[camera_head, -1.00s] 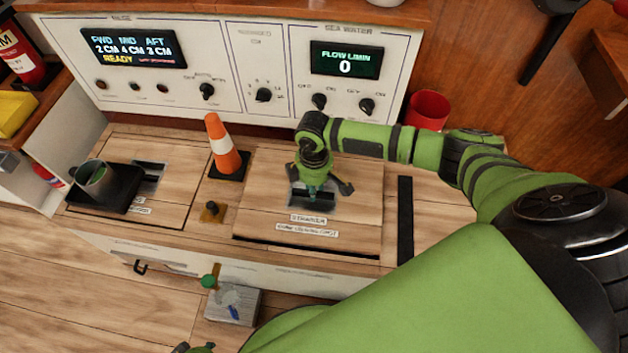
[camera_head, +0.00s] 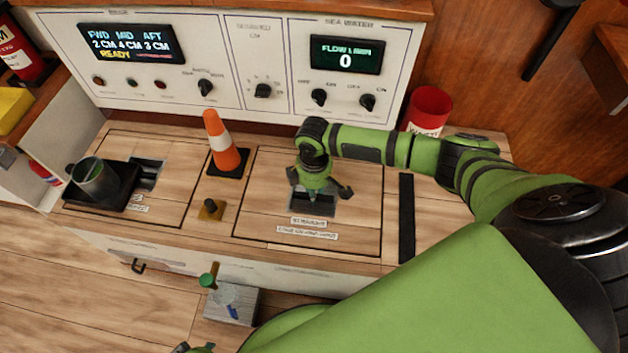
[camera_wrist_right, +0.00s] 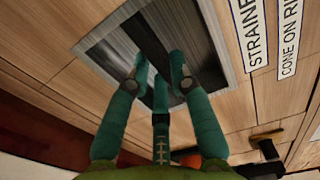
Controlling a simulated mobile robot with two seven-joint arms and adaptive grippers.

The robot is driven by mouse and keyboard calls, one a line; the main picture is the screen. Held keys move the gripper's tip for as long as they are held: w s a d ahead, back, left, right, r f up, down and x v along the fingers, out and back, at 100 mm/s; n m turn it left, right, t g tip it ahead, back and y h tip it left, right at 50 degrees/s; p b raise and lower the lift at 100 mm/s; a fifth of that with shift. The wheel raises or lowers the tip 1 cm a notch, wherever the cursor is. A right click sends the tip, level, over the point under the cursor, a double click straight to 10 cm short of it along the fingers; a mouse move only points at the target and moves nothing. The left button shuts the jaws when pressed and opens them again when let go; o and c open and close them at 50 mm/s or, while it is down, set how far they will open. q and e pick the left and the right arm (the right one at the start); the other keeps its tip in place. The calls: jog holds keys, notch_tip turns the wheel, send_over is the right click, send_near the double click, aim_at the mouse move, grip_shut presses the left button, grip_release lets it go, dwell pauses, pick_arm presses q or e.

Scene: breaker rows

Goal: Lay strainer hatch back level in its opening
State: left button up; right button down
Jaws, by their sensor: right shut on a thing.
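The strainer hatch (camera_head: 270,200) is a wooden panel with two white labels near its front edge and a dark recessed pull (camera_head: 325,208). It lies in its opening in the bench top and looks level, with only a thin seam along its front. My right gripper (camera_head: 314,194) points down into the recess, shut on the hatch's pull. The wrist view shows the teal fingers (camera_wrist_right: 160,78) over the metal-framed recess (camera_wrist_right: 205,62); the grip itself is partly hidden.
An orange cone (camera_head: 222,142) stands on its black base left of the hatch. A brass plate with a knob (camera_head: 210,208) is in front of it. A mug (camera_head: 92,178) on a black tray rests on the left hatch (camera_head: 170,205). A red bucket (camera_head: 430,105) stands behind right.

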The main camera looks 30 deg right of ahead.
jog(key=c, duration=1)
grip_release()
jog(key=shift+r, duration=0.1)
jog(key=shift+c, duration=0.2)
jog(key=shift+s+f, duration=0.1)
jog(key=shift+f, duration=0.1)
notch_tip(320, 180, up, 12)
jog(key=shift+r, duration=0.2)
jog(key=shift+f, duration=0.1)
